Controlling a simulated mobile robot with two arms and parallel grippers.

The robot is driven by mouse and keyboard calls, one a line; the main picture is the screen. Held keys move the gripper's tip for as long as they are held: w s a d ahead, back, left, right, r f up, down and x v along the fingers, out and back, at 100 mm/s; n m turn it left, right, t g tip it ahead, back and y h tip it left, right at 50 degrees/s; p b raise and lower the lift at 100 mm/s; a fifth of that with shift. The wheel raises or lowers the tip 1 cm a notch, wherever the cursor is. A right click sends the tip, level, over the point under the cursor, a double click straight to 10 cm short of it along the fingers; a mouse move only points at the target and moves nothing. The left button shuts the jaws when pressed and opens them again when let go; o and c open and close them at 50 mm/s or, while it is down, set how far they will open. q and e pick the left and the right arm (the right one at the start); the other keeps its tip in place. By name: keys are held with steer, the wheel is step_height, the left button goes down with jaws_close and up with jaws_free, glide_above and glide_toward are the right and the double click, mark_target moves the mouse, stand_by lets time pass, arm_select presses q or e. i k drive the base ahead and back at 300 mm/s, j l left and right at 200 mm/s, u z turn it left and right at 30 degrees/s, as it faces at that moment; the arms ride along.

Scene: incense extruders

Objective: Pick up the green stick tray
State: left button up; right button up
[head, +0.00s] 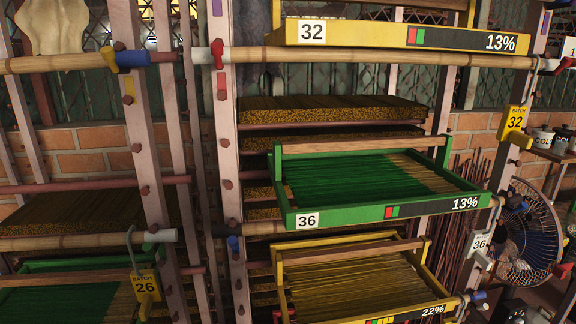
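A green stick tray (352,213) sits on the rack at centre right, tilted in the picture. Its front rail bears the label 36, a small red and green marker and 13%. Many thin sticks, green on the left and tan on the right, lie in it. A wooden bar crosses its back. A second green tray (60,264) shows partly at the lower left, cut off by the picture edge. Neither of my grippers is in view.
A yellow tray (390,37) labelled 32 is above, and another yellow tray (279,285) reading 22% is just below. Bamboo poles (390,58) and wooden posts frame the rack. Yellow tag 32 (514,122), white tag 36 (479,246) and a fan (529,235) are at the right.

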mark_target(92, 290)
steer(key=u, duration=1.45)
steer(key=j+z, duration=0.3)
steer(key=z, duration=0.15)
steer(key=k+j+z, duration=0.15)
steer(key=z, duration=0.35)
steer(key=k+j+z, duration=0.2)
steer(key=z, duration=0.25)
steer(key=j, duration=0.1)
